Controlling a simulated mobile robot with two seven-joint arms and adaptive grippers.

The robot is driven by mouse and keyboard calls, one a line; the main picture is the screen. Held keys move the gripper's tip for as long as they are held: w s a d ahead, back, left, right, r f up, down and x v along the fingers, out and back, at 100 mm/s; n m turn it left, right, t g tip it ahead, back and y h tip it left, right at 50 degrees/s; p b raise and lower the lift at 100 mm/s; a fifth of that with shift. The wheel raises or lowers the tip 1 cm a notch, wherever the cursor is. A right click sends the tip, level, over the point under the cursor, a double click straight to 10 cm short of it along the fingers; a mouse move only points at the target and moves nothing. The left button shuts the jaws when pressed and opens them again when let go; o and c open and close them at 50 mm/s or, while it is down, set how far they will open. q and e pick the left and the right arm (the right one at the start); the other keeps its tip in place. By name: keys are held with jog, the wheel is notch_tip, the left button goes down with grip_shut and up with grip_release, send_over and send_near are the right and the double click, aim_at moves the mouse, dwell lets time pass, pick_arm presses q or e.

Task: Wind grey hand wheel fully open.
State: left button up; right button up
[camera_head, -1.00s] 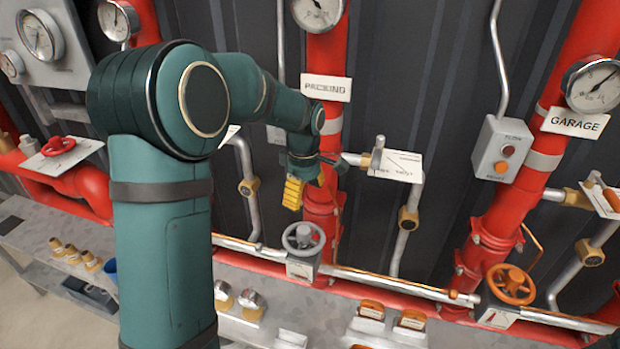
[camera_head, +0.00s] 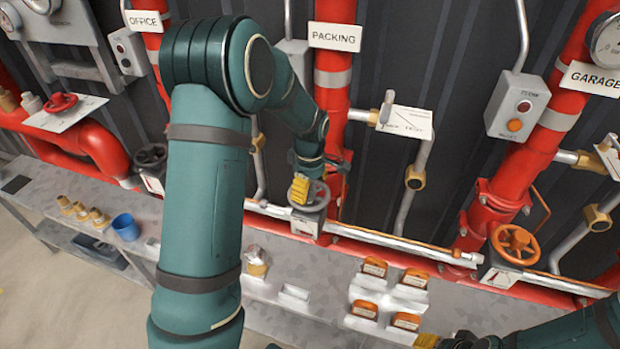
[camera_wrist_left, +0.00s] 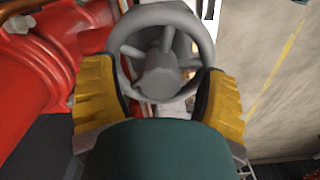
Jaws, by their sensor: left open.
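The grey hand wheel (camera_head: 311,197) sits on a small box on the horizontal pipe in front of the red PACKING riser. In the left wrist view the grey wheel (camera_wrist_left: 163,55) shows its rim, spokes and hub. My left gripper (camera_head: 302,188) is at the wheel, with yellow fingertips. In the left wrist view my left gripper (camera_wrist_left: 160,98) is open, one yellow finger on each side of the wheel's near rim. I cannot tell whether the fingers touch it. My right gripper (camera_head: 450,341) shows only partly at the bottom edge; its jaw opening is unclear.
An orange hand wheel (camera_head: 515,243) stands to the right, a dark wheel (camera_head: 150,156) to the left and a red wheel (camera_head: 62,102) farther left. A lever valve (camera_head: 387,108) projects behind the grey wheel. A bench (camera_head: 270,270) below carries several orange-labelled blocks and a blue cup (camera_head: 126,227).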

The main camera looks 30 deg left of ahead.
pick_arm(q)
jog(key=shift+f, duration=0.2)
grip_shut()
dwell(0.3)
